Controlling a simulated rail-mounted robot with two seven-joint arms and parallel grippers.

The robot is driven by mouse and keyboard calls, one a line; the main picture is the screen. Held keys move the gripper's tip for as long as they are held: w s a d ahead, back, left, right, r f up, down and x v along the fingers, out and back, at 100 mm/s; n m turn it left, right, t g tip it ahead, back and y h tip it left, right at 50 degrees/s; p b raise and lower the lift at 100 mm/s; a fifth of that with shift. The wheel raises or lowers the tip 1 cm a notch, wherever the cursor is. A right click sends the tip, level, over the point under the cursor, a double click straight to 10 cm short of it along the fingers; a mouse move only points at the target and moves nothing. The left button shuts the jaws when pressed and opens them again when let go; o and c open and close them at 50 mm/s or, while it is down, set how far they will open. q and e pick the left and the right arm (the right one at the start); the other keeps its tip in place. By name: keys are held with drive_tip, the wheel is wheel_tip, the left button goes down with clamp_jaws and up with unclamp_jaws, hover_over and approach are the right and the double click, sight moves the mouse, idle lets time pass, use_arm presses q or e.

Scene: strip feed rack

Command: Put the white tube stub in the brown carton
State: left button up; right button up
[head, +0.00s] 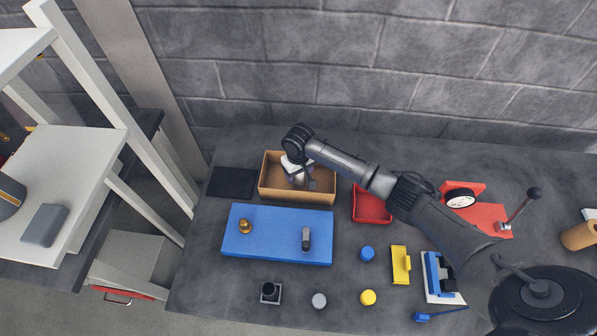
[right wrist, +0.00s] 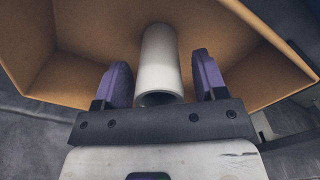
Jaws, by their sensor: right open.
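The brown carton (head: 268,183) stands at the back of the table, open at the top. My right gripper (head: 304,183) reaches down into it from above. In the right wrist view the gripper (right wrist: 162,88) is open, its two purple fingers on either side of the white tube stub (right wrist: 160,58), with a gap at each side. The tube stub is within the carton's walls (right wrist: 75,60), its open end toward the camera. I cannot tell whether it touches the carton floor. In the head view the hand hides the tube stub. My left gripper is out of view.
A blue board (head: 270,247) with a brass knob and a dark handle lies in front of the carton. A red tray (head: 371,206) is to its right, a black mat (head: 232,182) to its left. Coloured round pieces and fixtures stand toward the front and right.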

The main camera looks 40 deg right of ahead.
wheel_tip(320, 180, up, 12)
drive_tip(key=p, duration=0.2)
drive_tip(key=shift+r, duration=0.2)
idle(0.5)
